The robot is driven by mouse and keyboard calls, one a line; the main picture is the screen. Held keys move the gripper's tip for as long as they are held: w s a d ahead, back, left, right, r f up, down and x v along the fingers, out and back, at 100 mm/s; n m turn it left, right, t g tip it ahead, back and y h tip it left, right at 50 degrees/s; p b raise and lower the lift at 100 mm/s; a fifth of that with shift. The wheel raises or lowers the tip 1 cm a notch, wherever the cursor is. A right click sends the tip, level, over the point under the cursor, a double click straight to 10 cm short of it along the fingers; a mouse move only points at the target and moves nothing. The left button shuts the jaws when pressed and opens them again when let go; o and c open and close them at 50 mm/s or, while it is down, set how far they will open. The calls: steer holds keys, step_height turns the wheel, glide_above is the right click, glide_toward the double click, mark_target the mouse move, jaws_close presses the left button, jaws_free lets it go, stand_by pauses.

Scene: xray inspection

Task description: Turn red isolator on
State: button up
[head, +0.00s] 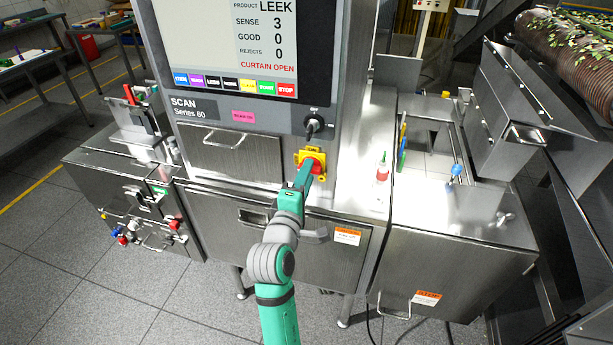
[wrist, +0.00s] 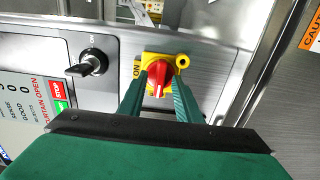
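The red isolator (head: 314,166) is a red rotary knob on a yellow plate (head: 301,155), on the front of the scan machine below its screen. In the wrist view the red knob (wrist: 158,77) sits on the yellow plate, with "ON" lettered at the plate's left side. My gripper (wrist: 160,90) has one green finger on each side of the knob, with the knob between the tips. I cannot tell whether the fingers touch it. In the head view my gripper (head: 304,176) reaches up to the knob and hides part of it.
A black key switch (head: 314,124) is just above the isolator; it shows left of it in the wrist view (wrist: 90,64). The screen (head: 245,45) reads "CURTAIN OPEN". A red-and-white bottle (head: 382,168) stands on the steel top to the right.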

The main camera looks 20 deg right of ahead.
jaws_close()
steer(key=shift+m, duration=8.9)
